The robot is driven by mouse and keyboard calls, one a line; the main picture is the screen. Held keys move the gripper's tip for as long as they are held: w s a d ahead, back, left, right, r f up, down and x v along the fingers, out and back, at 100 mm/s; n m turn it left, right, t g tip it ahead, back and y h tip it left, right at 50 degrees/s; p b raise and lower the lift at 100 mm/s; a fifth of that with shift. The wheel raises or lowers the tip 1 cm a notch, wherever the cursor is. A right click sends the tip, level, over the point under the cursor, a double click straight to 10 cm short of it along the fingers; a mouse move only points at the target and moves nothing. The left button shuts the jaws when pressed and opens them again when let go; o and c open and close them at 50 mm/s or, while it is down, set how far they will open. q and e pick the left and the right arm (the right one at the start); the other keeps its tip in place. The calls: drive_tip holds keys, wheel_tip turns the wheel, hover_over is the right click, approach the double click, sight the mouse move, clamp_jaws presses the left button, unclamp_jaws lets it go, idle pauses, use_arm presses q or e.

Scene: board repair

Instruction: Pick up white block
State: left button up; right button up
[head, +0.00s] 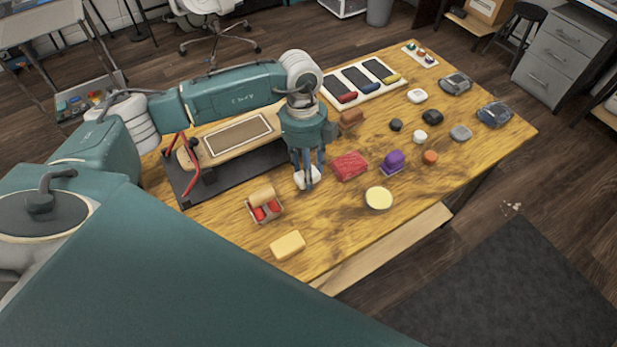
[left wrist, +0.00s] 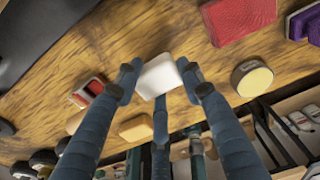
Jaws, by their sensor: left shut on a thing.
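The white block (head: 301,179) is between the fingers of my left gripper (head: 308,181), near the middle of the wooden table. In the left wrist view the white block (left wrist: 159,76) sits between the two fingertips of my left gripper (left wrist: 160,80), which are shut on it. I cannot tell whether the block still touches the table. The fingers hide part of it in the head view. My right gripper is not in view.
A red block (head: 350,166) and a purple block (head: 393,160) lie right of my gripper. A round cream tin (head: 378,198), a yellow block (head: 287,245) and a small box with red items (head: 265,209) lie nearer. A board on a dark mat (head: 240,178) is left.

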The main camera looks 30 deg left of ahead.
use_arm(q)
wheel_tip(320, 180, up, 16)
drive_tip(key=b, duration=0.2)
drive_tip(key=shift+f, duration=0.2)
idle(0.5)
